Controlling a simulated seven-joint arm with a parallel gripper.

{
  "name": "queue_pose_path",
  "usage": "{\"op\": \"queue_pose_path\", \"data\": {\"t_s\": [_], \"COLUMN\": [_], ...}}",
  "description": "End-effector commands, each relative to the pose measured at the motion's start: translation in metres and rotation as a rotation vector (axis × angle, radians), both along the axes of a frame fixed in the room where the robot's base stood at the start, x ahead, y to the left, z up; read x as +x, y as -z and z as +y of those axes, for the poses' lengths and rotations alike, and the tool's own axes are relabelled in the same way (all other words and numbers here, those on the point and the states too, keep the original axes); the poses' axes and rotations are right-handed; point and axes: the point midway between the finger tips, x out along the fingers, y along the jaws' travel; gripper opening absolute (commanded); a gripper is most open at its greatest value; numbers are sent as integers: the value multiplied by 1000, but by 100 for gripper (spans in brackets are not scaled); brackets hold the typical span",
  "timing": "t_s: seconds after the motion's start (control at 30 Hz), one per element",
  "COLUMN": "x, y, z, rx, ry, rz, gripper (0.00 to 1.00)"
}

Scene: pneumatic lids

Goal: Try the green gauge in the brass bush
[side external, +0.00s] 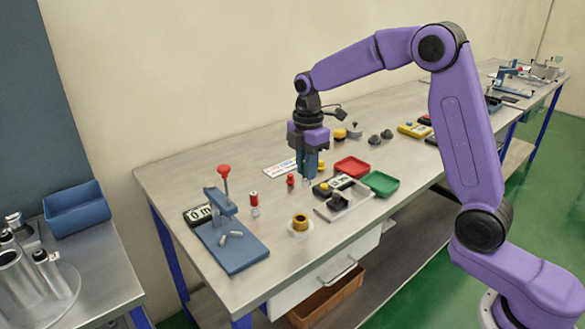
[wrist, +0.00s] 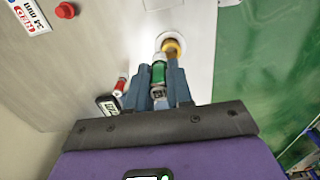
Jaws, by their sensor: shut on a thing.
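My gripper (side external: 308,172) is shut on the green gauge (wrist: 159,72), which shows between the two blue-grey fingers in the wrist view. In the side view the fingers point down above the bench and mostly hide the gauge. The brass bush (side external: 299,223) is a yellow-brown ring on a round white base near the bench's front edge. It also shows in the wrist view (wrist: 172,46), just beyond the gauge's far end. In the side view the gripper is above and behind the bush, apart from it. The gauge's lower end is hard to make out.
A blue press plate with a red-knobbed lever (side external: 224,171) stands to the left, and a red-and-white cylinder (side external: 254,203) beside it. A small red piece (side external: 290,181) stands close to the gripper. Red (side external: 352,167) and green (side external: 380,183) trays lie to the right.

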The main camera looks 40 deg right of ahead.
Motion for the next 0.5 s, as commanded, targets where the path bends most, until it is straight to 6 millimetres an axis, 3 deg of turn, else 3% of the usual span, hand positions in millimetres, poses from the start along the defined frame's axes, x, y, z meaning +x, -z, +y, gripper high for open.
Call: {"op": "queue_pose_path", "data": {"t_s": [0.27, 0.5], "x": [-26, -19], "y": [-10, 13], "z": [-1, 25], "rx": [0, -1], "ry": [-1, -3], "rz": [0, 3], "gripper": [0, 0]}}
